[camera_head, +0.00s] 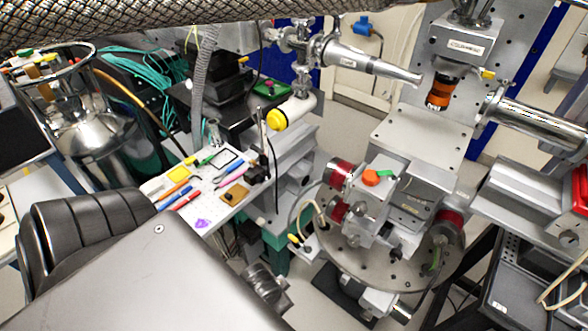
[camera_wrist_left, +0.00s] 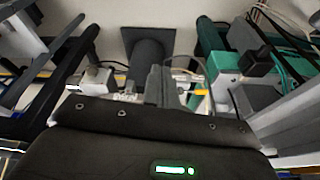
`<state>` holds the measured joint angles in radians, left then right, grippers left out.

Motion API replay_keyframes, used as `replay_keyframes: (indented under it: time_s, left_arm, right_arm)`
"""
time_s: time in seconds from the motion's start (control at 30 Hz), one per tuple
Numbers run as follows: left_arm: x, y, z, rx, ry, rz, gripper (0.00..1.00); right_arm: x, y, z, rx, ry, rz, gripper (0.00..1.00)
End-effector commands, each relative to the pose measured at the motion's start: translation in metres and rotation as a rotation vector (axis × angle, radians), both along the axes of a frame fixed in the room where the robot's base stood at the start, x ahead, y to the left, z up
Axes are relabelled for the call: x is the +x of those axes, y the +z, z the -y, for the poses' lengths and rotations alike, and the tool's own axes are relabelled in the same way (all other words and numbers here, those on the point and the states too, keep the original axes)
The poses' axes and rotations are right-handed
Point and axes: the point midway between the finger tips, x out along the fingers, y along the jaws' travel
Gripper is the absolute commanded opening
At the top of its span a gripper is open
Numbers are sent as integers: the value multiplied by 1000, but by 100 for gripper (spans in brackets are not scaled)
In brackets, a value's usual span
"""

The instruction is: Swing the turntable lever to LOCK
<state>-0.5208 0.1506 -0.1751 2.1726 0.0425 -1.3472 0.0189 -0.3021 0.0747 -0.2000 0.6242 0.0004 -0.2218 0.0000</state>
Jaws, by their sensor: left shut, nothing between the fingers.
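The turntable (camera_head: 340,262) is a round metal plate with holes, low at the right of centre in the head view. A stack of metal stages stands on it, with an orange-red cap (camera_head: 371,177) and a small green piece beside it on top. I cannot pick out the lever or any LOCK mark for certain in either view. My left gripper (camera_wrist_left: 158,85) shows in the left wrist view, shut and empty, above its dark body with a green light. In the head view my own grey arm covers the lower left and hides the gripper. My right gripper is not seen.
A white board (camera_head: 228,205) with pens and small items lies left of the turntable. A steel dewar (camera_head: 100,140) stands at the left. Beam pipes (camera_head: 365,62) hang above the stages. Cables run beside the turntable. A black post (camera_wrist_left: 148,60) shows in the wrist view.

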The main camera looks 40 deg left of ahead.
Motion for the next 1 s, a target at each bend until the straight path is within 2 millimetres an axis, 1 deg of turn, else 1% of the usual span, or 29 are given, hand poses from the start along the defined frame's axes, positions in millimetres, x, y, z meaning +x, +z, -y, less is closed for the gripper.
replay_keyframes:
  time_s: [0.03,0.1,0.17,0.2,0.27,0.43,0.57,0.67,0.8,0.9,1.0]
  left_arm:
    - [2,19,-2,3,0,16,0]
    - [8,41,-4,4,6,39,0]
    - [20,55,-8,7,15,77,0]
    - [30,55,-11,9,22,103,0]
    - [44,50,-15,10,33,136,0]
    - [81,28,-29,2,63,215,0]
    - [111,8,-46,-6,85,275,0]
    - [134,-8,-64,-15,103,321,0]
    - [166,-27,-97,-32,135,385,0]
    - [184,-37,-123,-46,157,424,0]
    - [194,-41,-138,-60,170,446,0]
  right_arm:
    - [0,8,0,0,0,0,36]
    - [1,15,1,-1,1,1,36]
    - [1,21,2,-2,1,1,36]
    - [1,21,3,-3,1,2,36]
    - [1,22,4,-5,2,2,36]
    - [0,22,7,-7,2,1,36]
    - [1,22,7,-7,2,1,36]
    - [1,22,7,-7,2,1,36]
    - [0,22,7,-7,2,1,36]
    - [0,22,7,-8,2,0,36]
    - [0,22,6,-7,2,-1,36]
